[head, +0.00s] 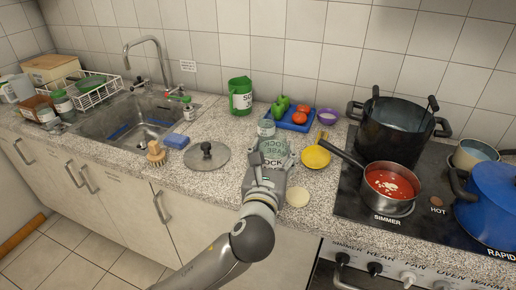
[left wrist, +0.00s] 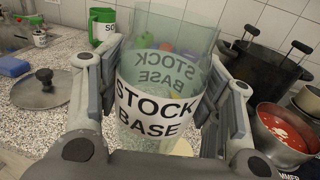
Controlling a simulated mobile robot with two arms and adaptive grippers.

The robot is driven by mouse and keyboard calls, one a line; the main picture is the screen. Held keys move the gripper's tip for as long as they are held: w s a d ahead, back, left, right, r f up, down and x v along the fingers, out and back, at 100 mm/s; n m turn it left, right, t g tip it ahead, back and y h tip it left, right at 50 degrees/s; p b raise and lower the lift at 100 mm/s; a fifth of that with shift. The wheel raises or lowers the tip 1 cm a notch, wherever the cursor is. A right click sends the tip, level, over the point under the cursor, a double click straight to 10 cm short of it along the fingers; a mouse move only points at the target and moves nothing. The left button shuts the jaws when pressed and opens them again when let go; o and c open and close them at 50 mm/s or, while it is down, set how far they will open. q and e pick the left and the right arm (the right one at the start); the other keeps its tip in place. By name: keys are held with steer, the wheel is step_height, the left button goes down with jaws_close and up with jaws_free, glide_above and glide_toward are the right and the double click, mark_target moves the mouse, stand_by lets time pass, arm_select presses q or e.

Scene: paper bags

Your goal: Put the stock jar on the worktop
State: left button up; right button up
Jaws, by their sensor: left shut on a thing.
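The stock jar (head: 275,147) is clear glass with a white "STOCK BASE" label, and it fills the middle of the left wrist view (left wrist: 158,98). My left gripper (head: 267,165) is shut on it, with fingers on both sides of the jar in the left wrist view (left wrist: 172,88). The jar looks upright or slightly tilted over the speckled worktop (head: 207,183), between the sink and the hob. My gripper hides its lower part in the head view, so I cannot tell whether its base touches the worktop. My right gripper is not in view.
A round steel lid (head: 207,157) lies left of the jar. A yellow dish (head: 316,157) and a pan of red soup (head: 390,183) are to the right. A green container (head: 240,96) and a blue tray of vegetables (head: 292,124) stand behind. A pale disc (head: 298,197) lies near the front.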

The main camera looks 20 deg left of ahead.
arm_select(q)
steer(key=shift+w+a+f+b, duration=0.25)
steer(key=shift+w+a+f, duration=0.65)
steer(key=shift+w+f, duration=1.25)
steer(key=shift+w+a+f+b, duration=0.2)
steer(key=shift+w+a+f, duration=0.75)
steer(key=shift+w+f, duration=1.15)
steer(key=shift+w+a+f+b, duration=0.25)
steer(key=shift+w+a+f, duration=0.65)
steer(key=shift+w+f, duration=1.2)
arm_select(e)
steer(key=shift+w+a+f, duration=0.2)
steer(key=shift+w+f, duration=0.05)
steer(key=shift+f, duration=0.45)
arm_select(q)
steer(key=shift+f, duration=0.1)
steer(key=o, duration=1.3)
steer(key=shift+s+f, duration=0.1)
steer(key=shift+o, duration=0.2)
steer(key=shift+s, duration=0.1)
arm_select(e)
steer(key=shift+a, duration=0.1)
arm_select(q)
steer(key=s, duration=0.4)
steer(key=s+d, duration=0.1)
steer(key=s, duration=0.6)
steer(key=shift+s+d, duration=0.35)
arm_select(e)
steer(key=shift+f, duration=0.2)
